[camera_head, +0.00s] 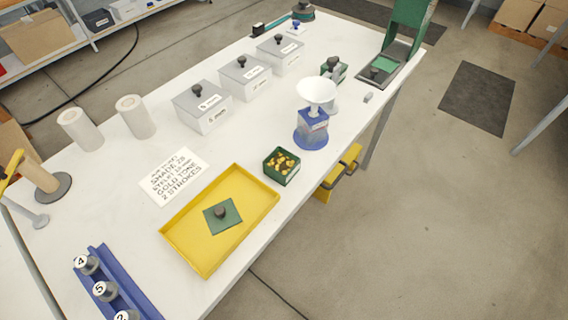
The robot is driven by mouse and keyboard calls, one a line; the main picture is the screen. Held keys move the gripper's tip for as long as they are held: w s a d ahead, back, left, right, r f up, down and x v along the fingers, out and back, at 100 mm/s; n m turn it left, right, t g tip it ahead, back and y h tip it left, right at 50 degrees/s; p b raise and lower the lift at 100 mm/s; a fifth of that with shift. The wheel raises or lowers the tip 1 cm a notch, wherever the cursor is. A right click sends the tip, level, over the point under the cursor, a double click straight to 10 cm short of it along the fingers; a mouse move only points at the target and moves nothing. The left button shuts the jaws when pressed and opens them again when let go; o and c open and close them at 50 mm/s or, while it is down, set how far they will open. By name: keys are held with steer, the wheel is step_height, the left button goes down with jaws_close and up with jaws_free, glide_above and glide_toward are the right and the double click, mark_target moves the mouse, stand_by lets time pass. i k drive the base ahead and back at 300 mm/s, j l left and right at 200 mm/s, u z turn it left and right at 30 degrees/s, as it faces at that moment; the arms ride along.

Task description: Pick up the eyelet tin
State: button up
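A small square green tin (282,166) stands open near the table's front edge, with gold-coloured eyelets inside. I take it as the eyelet tin. A flat green lid (230,222) with a dark knob lies in the yellow tray (181,249), to the left of and nearer than the tin. The tin stands just outside the tray's right corner. My gripper is not in view, and nothing is seen touching the tin.
A blue scale (311,130) with a white pan stands behind the tin. Grey lidded boxes (201,107) line the far side. A printed card (175,176), white cylinders (135,117) and a blue rack (112,287) are at left. A green press (400,45) stands at the far end.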

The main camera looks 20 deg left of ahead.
mark_target(282, 165)
steer(key=i+l+u, duration=0.25)
steer(key=i+l, duration=0.15)
steer(key=l, duration=0.2)
steer(key=i+l+u, duration=0.1)
steer(key=l, duration=0.25)
steer(key=i+l+u, duration=0.25)
steer(key=i+l, duration=0.15)
steer(key=l, duration=0.35)
